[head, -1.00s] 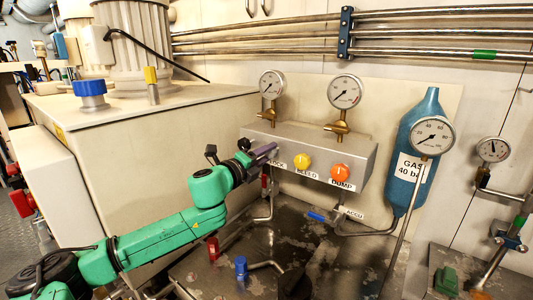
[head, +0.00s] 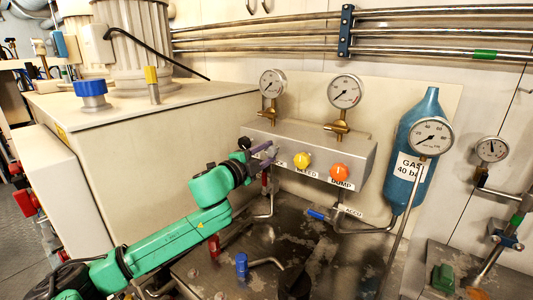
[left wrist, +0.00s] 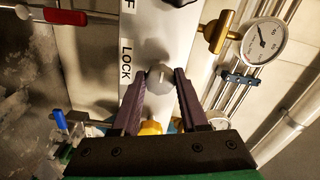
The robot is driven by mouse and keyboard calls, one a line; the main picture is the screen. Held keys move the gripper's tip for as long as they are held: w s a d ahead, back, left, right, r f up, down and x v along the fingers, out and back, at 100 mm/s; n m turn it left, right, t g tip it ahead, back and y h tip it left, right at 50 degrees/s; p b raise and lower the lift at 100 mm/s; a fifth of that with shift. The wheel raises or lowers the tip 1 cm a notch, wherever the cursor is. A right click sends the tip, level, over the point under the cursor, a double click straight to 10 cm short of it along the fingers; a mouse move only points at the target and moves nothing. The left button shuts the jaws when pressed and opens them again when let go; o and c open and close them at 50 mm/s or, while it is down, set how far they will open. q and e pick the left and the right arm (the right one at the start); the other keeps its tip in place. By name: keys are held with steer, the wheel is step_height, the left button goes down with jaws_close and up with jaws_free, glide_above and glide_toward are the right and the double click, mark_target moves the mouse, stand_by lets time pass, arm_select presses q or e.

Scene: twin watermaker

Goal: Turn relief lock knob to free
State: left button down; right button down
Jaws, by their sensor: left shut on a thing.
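The relief lock knob (left wrist: 158,78) is a small grey round knob on the grey valve block (head: 312,150). In the left wrist view a pale mark shows on its face, and the word LOCK stands beside it. My left gripper (head: 273,151) reaches in from the left in the head view, at the block's left end. Its two purple fingers (left wrist: 160,80) are on either side of the knob and shut on it. In the head view the fingers hide the knob and part of its label. My right gripper is not in view.
The yellow bleed knob (head: 302,160) and orange dump knob (head: 338,172) sit to the right on the same block. Two gauges (head: 272,83) (head: 344,89) rise above it. A blue gas bottle (head: 408,180) stands further right. Pipes and a blue-handled valve (head: 316,214) are below.

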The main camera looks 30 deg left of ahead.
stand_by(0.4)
arm_select(q)
steer(key=shift+c, duration=2.2)
jaws_free()
steer(key=shift+s+a+f+b, duration=0.2)
steer(key=shift+s+f+b, duration=0.05)
steer(key=shift+s+b, duration=0.15)
steer(key=s, duration=0.1)
steer(key=s+b, duration=0.2)
steer(key=s, duration=0.1)
steer(key=shift+a+f, duration=0.1)
steer(key=shift+a, duration=0.25)
steer(key=p, duration=0.1)
glide_toward(266, 155)
steer(key=s, duration=0.3)
steer(key=s+r, duration=0.1)
steer(key=s, duration=0.1)
